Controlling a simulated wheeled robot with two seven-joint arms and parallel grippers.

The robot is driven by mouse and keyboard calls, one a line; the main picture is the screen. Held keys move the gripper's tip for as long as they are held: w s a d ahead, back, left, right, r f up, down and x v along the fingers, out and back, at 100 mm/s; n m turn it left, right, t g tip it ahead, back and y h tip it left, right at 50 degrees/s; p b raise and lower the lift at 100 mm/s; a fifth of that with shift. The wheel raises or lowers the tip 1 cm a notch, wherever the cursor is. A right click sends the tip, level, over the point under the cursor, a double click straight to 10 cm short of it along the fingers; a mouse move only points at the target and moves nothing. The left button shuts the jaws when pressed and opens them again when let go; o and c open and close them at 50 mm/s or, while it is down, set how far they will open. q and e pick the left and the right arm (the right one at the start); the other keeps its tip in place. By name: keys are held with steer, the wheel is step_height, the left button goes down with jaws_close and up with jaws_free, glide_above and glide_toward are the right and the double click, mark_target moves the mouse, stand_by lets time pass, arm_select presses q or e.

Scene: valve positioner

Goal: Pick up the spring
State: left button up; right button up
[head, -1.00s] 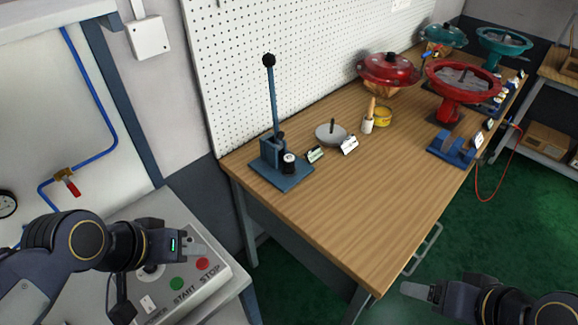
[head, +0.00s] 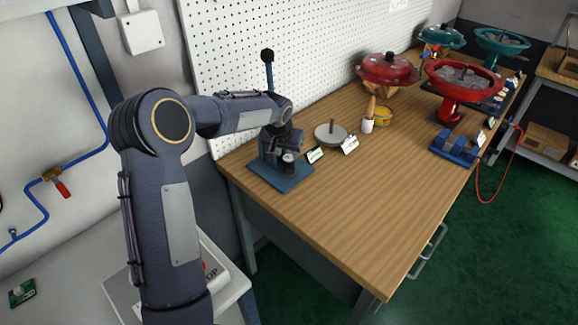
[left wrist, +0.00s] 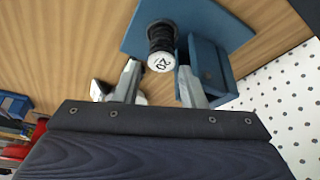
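The spring (left wrist: 161,42) is a dark coil with a white end marked "20", standing on the blue base of the lever press (left wrist: 215,22). In the head view the spring's pale top (head: 288,157) shows just below my left gripper (head: 279,142). In the left wrist view my left gripper (left wrist: 159,68) is open, with the fingertips apart on either side of the spring's white end. No contact shows. The press's base plate (head: 291,182) sits at the workbench's near left corner. My right gripper is out of view.
The press's upright lever (head: 268,72) and the pegboard (head: 310,50) stand close behind the gripper. Small label cards (head: 315,155) and a grey disc with a stem (head: 331,134) are just right. The front of the wooden bench (head: 350,205) is clear.

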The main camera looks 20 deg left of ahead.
mark_target(288, 158)
arm_select(q)
steer(key=p+x, duration=0.1)
steer(key=x, duration=0.5)
steer(key=shift+w+a+f+p, duration=0.15)
steer(key=shift+w+f+p, duration=0.05)
steer(key=shift+f+p, duration=0.15)
steer(key=c, duration=0.7)
